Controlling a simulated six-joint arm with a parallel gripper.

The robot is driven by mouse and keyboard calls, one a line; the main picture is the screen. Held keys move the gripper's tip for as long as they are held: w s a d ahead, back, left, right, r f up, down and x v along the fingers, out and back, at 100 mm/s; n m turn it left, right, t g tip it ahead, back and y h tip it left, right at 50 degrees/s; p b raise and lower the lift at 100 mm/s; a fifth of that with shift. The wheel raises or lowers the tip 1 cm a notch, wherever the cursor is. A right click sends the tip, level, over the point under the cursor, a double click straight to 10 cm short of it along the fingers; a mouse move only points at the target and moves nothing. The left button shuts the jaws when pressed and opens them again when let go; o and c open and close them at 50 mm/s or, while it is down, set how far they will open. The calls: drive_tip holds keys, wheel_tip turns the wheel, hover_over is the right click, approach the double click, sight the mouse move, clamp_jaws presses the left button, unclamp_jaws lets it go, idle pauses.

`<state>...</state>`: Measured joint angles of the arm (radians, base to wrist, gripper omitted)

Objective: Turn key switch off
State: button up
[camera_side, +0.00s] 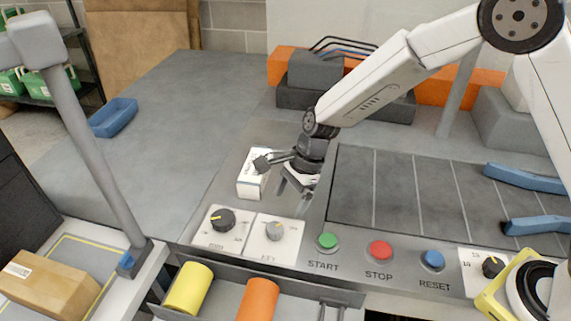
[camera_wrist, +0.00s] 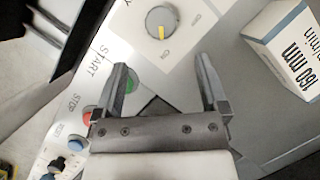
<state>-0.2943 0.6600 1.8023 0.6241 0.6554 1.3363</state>
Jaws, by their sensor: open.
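The key switch is a round grey knob (camera_side: 275,231) with a yellow mark, on a white plate labelled KEY at the front of the console. In the wrist view the knob (camera_wrist: 161,20) is at the top centre, and its yellow mark points at a label that seems to read ON. My gripper (camera_side: 278,171) is open and empty above the console, behind the knob in the side view. In the wrist view its two fingers (camera_wrist: 163,64) are spread, with the knob beyond the tips and between them. Nothing touches the knob.
A white box (camera_side: 252,176) stands close behind the switches, near my gripper. A black knob (camera_side: 222,219) is left of the key switch. The green START (camera_side: 327,242), red STOP (camera_side: 380,250) and blue RESET (camera_side: 432,260) buttons are to the right.

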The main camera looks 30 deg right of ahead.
sight(276, 227)
drive_tip(key=shift+w+a+f, duration=0.1)
drive_tip(key=shift+a+f, duration=0.05)
drive_tip(key=shift+a, duration=0.15)
drive_tip(key=shift+x, duration=3.85)
clamp_jaws()
